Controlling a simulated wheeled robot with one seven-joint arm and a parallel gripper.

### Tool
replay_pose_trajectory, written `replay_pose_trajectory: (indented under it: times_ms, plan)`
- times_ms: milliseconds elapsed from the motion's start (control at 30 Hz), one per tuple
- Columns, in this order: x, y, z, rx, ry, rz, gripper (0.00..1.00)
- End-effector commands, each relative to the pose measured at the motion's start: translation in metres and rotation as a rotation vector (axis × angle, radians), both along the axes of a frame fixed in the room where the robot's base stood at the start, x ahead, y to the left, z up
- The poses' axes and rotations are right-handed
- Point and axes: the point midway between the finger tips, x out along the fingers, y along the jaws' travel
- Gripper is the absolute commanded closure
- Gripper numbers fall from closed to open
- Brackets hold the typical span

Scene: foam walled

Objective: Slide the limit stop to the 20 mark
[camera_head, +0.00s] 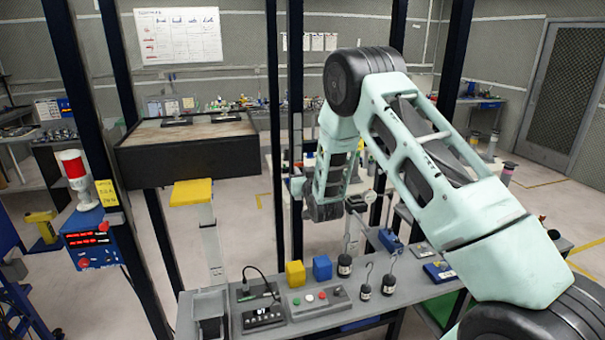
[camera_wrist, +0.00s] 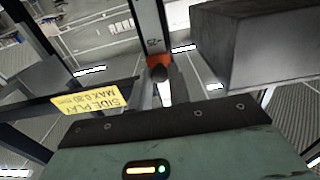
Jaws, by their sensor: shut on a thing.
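A pale upright scale (camera_wrist: 149,30) with dark edges shows at the top middle of the wrist view. A small dark, rounded piece with a reddish spot, apparently the limit stop (camera_wrist: 158,73), sits at the scale's end nearest me. My arm and gripper hide much of that spot. The 20 mark cannot be made out.
Dark frame posts (camera_head: 296,130) stand close to my arm. A dark box-shaped block (camera_head: 190,155) is at left. The grey bench (camera_head: 215,300) below holds a button panel (camera_head: 317,299), yellow and blue blocks, and hooked weights. A yellow side-play label (camera_wrist: 88,99) is near my wrist.

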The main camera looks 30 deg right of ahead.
Motion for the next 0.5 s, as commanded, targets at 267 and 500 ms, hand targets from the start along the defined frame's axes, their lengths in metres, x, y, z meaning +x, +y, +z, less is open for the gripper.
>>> replay_pose_trajectory:
  times_ms: [267,500]
  plan:
    - [-0.001,0.000,-0.036,0.001,0.002,0.000,1.00]
    - [-0.001,0.000,-0.065,0.000,0.003,-0.001,1.00]
